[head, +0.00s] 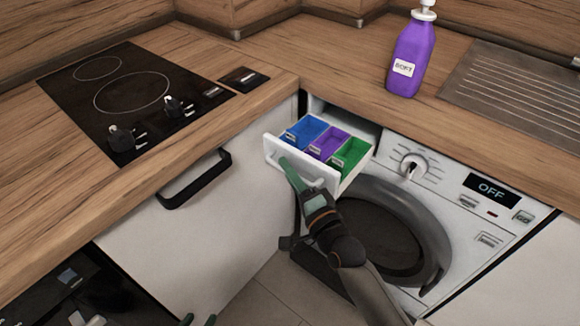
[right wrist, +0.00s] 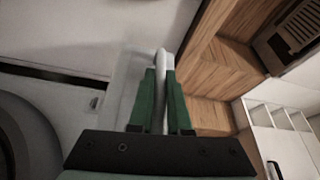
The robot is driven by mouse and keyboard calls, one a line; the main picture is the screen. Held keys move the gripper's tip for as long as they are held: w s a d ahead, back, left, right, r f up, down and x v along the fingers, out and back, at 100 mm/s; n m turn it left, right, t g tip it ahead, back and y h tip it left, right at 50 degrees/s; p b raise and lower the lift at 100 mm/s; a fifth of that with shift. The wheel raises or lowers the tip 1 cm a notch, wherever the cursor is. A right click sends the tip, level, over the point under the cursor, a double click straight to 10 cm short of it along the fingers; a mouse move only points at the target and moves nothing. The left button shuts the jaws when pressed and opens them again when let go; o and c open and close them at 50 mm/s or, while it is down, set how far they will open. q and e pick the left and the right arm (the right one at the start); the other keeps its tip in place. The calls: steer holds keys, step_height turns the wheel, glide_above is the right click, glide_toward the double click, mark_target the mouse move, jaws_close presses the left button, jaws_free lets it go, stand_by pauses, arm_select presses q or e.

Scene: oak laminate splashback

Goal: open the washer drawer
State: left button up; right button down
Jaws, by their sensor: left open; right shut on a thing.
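The washer drawer (head: 300,163) is pulled out from the upper left of the white washing machine (head: 455,205). Its blue, purple and green compartments show from above. My right gripper (head: 287,165) is at the drawer's white front and shut on its handle. In the right wrist view the green fingers of my right gripper (right wrist: 161,95) close on both sides of the pale drawer handle (right wrist: 161,62). Only the green fingertips of my left gripper (head: 198,320) show at the bottom edge of the head view, apart and touching nothing visible.
A cabinet door with a black handle (head: 195,180) is left of the drawer. A purple bottle (head: 410,55) stands on the wooden counter (head: 300,40) above the washer. A black hob (head: 135,92) lies at left. The round washer door (head: 385,235) is below the drawer.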

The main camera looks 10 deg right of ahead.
steer(key=c, duration=0.9)
jaws_free()
steer(key=shift+o, duration=0.2)
arm_select(q)
steer(key=shift+w+d+r+p, duration=0.1)
steer(key=shift+r+p, duration=0.2)
steer(key=shift+p, duration=0.1)
arm_select(e)
steer(key=v, duration=1.2)
steer(key=shift+s, duration=0.25)
steer(key=shift+f, duration=0.1)
